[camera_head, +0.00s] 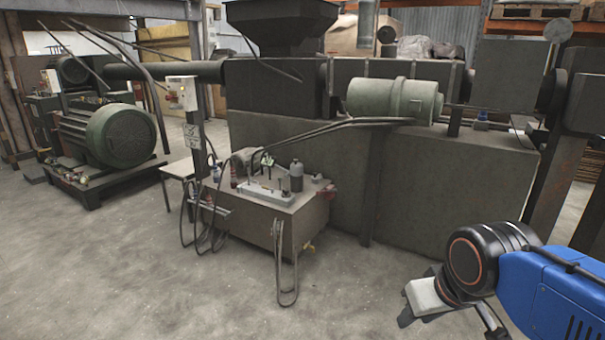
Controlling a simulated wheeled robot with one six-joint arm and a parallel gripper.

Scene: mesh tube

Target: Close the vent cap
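My gripper (424,302) is at the lower right, at the end of my blue and black arm. Its pale grey body and a dark tip show, but the gap between its fingers cannot be made out. It is over the floor, apart from the machinery. I cannot surely pick out the vent cap. A small steel work table (262,197) in the middle carries a pale block with fittings (265,193) and a grey bottle (296,176), too small to tell in detail.
A long grey machine (450,185) with a green cylinder (395,100) runs behind the table. A large green motor (120,136) stands at left. Hoses (287,280) hang from the table toward the floor. The concrete floor (130,270) in front is clear.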

